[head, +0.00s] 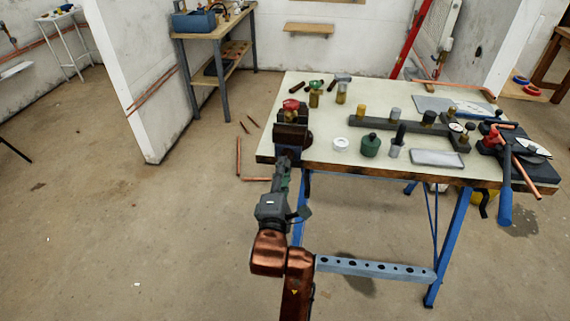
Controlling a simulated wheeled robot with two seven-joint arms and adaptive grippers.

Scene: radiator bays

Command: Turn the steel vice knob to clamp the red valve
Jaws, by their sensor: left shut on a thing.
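The dark vice (291,135) is mounted at the left front corner of the cream-topped workbench (330,105). The red valve (291,105), with a red top, stands upright at the top of the vice, between its jaws. Whether the jaws touch it is too small to tell. My left gripper (284,163) reaches up from below to the front of the vice, at the bench edge. It is shut on the steel vice knob, which the fingers mostly hide. My right gripper is not in view.
A green-topped valve (315,90) and small fittings stand behind the vice. A white ring (341,143), a green bottle (371,145) and a grey tray (438,158) lie to its right. A red pipe tool (497,135) sits at the right end. Copper pipes lie on the floor at left.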

